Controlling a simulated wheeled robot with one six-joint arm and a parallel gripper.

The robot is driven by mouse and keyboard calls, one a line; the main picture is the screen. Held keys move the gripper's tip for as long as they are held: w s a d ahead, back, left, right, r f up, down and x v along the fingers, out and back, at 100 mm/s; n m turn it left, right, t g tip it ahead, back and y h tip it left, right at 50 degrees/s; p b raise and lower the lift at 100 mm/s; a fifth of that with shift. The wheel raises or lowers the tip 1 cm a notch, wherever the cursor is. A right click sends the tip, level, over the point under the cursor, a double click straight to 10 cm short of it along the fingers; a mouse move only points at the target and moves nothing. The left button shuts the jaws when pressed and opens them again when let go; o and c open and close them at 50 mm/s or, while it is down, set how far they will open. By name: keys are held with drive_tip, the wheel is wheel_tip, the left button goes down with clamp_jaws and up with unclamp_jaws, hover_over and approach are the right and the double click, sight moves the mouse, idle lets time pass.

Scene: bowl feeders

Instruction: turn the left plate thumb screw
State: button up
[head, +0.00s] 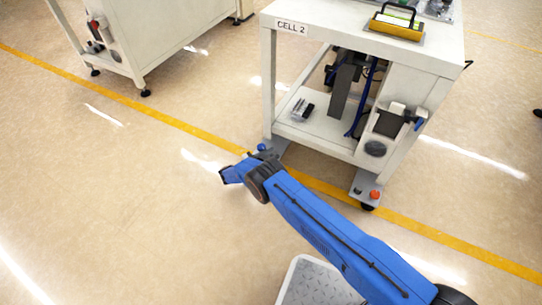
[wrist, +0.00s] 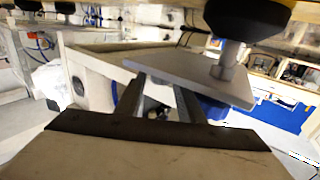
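The left foot plate (head: 280,150) projects from the bottom of the CELL 2 bench, with a small blue thumb screw (head: 262,147) on it, partly hidden by my wrist. The wrist view looks upside down. It shows the grey plate (wrist: 190,67) close ahead, and a blue part (wrist: 213,109), apparently the screw's knob, on its lower side in the picture. My gripper (wrist: 160,85) is open, with its two fingers apart. The right finger overlaps the blue part in the picture; I cannot tell whether they touch. In the head view the fingers are hidden behind my blue arm.
A black levelling foot (wrist: 247,17) on a threaded stem stands by the plate. The right foot plate (head: 365,189) carries a red knob (head: 375,195) and a dark one. The bench (head: 405,150) rises above the plates. Open floor lies to the left.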

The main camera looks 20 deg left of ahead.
drive_tip(key=shift+o, duration=0.3)
drive_tip(key=shift+s+n+t+y, duration=0.1)
drive_tip(key=shift+n+t+y, duration=0.2)
drive_tip(key=shift+n+y, duration=0.15)
